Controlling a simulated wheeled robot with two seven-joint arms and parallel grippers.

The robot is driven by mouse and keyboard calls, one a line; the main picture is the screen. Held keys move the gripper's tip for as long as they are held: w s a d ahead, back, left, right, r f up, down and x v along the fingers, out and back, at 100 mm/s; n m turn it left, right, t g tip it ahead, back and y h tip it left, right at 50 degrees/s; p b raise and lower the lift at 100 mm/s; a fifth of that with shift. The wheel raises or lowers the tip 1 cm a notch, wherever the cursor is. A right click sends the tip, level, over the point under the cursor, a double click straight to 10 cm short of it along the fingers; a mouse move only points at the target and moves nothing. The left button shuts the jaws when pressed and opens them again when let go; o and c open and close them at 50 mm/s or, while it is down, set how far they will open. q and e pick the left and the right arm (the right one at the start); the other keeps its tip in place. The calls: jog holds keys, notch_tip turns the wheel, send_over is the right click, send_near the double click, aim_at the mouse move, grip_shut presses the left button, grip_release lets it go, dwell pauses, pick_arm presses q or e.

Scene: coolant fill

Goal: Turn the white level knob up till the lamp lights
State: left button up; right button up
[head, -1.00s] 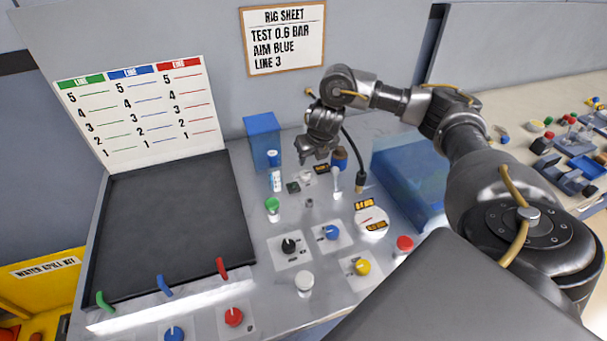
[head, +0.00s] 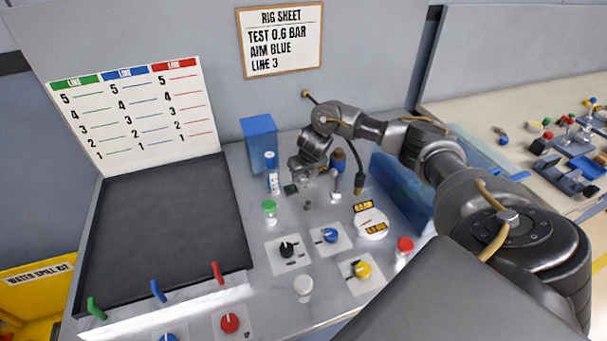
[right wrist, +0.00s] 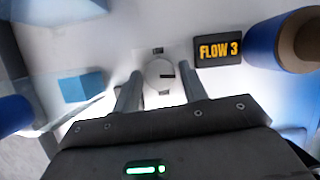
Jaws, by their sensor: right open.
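A white round knob (right wrist: 158,75) with a short dark mark shows in the right wrist view, beside a display reading FLOW 3 (right wrist: 219,50). My right gripper (right wrist: 161,86) is open, with one finger on each side of the knob; whether they touch it I cannot tell. In the head view my right gripper (head: 305,174) is low over the panel's back part and hides the knob there. I cannot make out a lit lamp in either view. My left gripper is out of view.
A gauge (head: 371,223), black knob (head: 287,249), blue knob (head: 330,235), yellow knob (head: 362,270) and white cap (head: 303,287) sit nearer. A rig sheet (head: 281,41) hangs behind.

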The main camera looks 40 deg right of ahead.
jog(key=c, duration=0.7)
jog(key=m+p, duration=0.2)
jog(key=p, duration=0.1)
jog(key=shift+a+r+m+h, duration=0.1)
jog(key=shift+r+m+h, duration=0.2)
jog(key=shift+h, duration=0.1)
jog(key=m+p, duration=0.2)
jog(key=shift+f+g+h+p, duration=0.1)
jog(key=shift+g+h+p, duration=0.3)
jog(key=shift+w+f+m+p, duration=0.1)
jog(key=shift+m+p, duration=0.25)
jog(key=shift+m, duration=0.15)
jog(key=o, duration=0.7)
